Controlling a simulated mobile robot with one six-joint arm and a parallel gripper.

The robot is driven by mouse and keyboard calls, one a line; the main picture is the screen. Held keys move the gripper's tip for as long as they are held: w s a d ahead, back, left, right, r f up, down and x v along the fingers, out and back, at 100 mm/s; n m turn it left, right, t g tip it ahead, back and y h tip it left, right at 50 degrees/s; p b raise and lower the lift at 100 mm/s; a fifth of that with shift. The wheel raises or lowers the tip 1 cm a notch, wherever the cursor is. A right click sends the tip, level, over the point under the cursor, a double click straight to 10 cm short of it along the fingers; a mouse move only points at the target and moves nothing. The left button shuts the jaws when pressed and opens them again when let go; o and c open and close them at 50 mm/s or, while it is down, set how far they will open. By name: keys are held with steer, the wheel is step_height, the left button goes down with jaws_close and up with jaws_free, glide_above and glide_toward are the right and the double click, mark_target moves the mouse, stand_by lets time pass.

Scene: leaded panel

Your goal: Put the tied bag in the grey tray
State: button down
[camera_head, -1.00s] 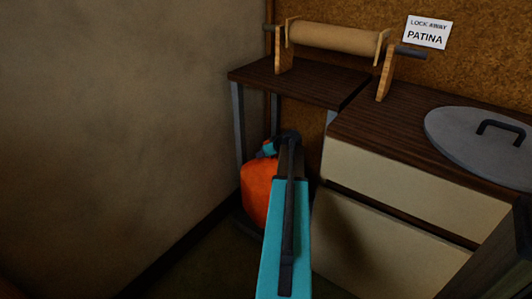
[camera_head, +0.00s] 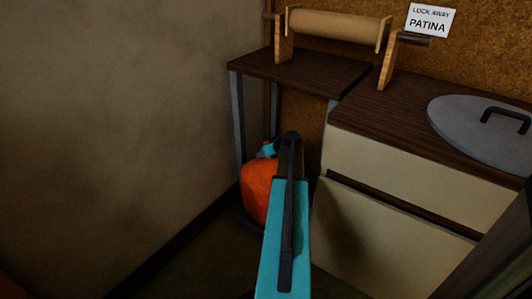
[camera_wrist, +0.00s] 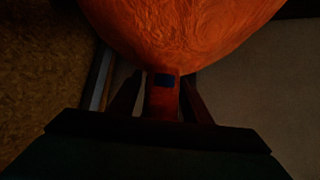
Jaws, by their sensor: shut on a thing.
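The tied bag (camera_head: 257,190) is orange and rounded. It hangs in the shaded gap under the dark wooden shelf, left of the cabinet, partly hidden behind my arm. In the wrist view the bag (camera_wrist: 180,30) fills the top middle. Its narrow neck with a dark tie passes between my fingers. My gripper (camera_wrist: 162,98) is shut on this neck; in the head view its end (camera_head: 268,150) is at the bag's top. I cannot make out the grey tray for certain; a dark edge shows low beside the bag. Whether the bag touches anything below is hidden.
The dark shelf (camera_head: 300,75) with its metal legs stands close above and around the bag. A paper roll on a wooden stand (camera_head: 335,25) sits on it. A cream cabinet (camera_head: 400,175) is close on the right, with a grey lid (camera_head: 470,130) on top. A plain wall (camera_head: 110,130) bounds the left.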

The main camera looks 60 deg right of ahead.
stand_by(0.4)
steer(key=c, duration=0.9)
jaws_free()
steer(key=shift+p+v, duration=1.35)
steer(key=shift+v, duration=2.4)
steer(key=shift+s+a, duration=0.1)
